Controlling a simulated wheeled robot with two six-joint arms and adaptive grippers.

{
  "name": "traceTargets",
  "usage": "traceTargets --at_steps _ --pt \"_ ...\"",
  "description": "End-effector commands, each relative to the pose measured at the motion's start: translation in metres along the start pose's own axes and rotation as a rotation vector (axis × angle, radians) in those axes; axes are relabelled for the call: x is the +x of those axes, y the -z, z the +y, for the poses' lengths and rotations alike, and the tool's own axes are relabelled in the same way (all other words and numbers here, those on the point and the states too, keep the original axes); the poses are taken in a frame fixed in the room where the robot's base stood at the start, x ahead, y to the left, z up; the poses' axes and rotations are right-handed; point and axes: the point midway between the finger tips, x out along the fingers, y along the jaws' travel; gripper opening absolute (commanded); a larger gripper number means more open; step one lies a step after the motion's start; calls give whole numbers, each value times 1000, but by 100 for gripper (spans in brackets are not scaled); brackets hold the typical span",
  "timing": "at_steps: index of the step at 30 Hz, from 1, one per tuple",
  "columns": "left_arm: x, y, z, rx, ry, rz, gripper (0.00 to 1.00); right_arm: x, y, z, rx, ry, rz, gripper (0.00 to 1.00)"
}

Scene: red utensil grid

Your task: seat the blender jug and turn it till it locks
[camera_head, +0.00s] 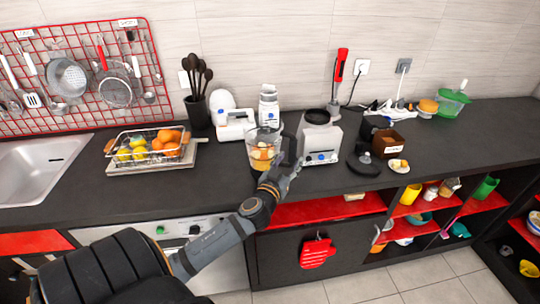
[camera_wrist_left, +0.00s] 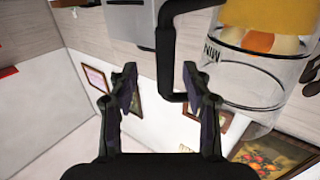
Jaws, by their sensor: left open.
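The clear blender jug (camera_head: 262,158), with yellow and orange pieces inside, stands upright on the dark counter. The white blender base (camera_head: 320,143) with its dark top stands just to the right of the jug. My left gripper (camera_head: 284,172) is in front of the jug, on its handle side. In the left wrist view the gripper (camera_wrist_left: 160,92) is open, and the jug's black handle (camera_wrist_left: 166,55) appears between the fingers without visible contact. I cannot tell how deep it sits there. The jug body (camera_wrist_left: 250,80) is at the right of that view. My right gripper is not in view.
The front-left counter is clear.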

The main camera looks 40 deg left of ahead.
Motion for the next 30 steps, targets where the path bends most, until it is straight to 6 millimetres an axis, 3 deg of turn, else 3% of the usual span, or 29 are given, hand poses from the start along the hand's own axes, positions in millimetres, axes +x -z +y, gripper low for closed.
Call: traceTargets --at_steps 9,18,30 --pt "44 -3 -7 -1 3 0 49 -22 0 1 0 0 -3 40" --pt "51 -7 -6 1 0 -1 49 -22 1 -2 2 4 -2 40" --pt "51 -7 -6 1 0 -1 0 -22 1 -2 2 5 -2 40"
